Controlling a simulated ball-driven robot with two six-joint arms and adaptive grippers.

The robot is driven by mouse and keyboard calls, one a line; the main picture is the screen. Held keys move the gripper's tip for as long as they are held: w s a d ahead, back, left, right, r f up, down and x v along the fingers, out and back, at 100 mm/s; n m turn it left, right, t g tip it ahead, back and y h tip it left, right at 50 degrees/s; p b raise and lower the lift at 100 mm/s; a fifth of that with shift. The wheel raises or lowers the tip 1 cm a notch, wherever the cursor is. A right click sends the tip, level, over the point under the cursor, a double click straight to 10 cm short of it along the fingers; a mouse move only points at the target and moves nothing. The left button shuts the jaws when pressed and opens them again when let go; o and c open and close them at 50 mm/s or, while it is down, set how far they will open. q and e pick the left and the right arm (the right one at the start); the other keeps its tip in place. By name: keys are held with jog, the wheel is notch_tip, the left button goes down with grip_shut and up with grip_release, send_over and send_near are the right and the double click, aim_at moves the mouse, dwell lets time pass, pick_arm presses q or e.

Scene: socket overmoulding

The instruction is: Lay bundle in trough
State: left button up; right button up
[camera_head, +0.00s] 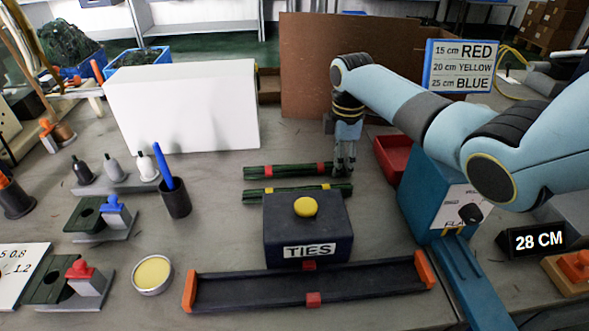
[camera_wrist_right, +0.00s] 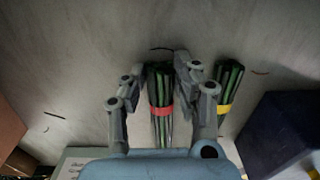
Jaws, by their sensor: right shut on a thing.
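A green bundle with red ties (camera_head: 275,171) lies behind the dark block, roughly left to right. My right gripper (camera_head: 345,168) is at its right end, pointing down. In the right wrist view my right gripper (camera_wrist_right: 164,72) has its fingers on both sides of the red-tied bundle (camera_wrist_right: 161,92) and is shut on it. A second green bundle with yellow ties (camera_head: 295,193) lies just in front of it, and also shows in the wrist view (camera_wrist_right: 229,88). The long dark trough (camera_head: 245,289) with orange ends is at the front, with red marks at its middle. My left gripper is not in view.
A dark block marked TIES (camera_head: 283,233) with a yellow knob stands between the bundles and the trough. A blue machine (camera_head: 425,195) and a red tray (camera_head: 394,156) are at the right. A pen cup (camera_head: 175,203) and yellow tin (camera_head: 152,274) stand left.

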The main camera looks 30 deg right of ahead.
grip_shut()
notch_tip(320, 180, up, 10)
jog(key=p, duration=0.1)
jog(key=shift+p, duration=0.3)
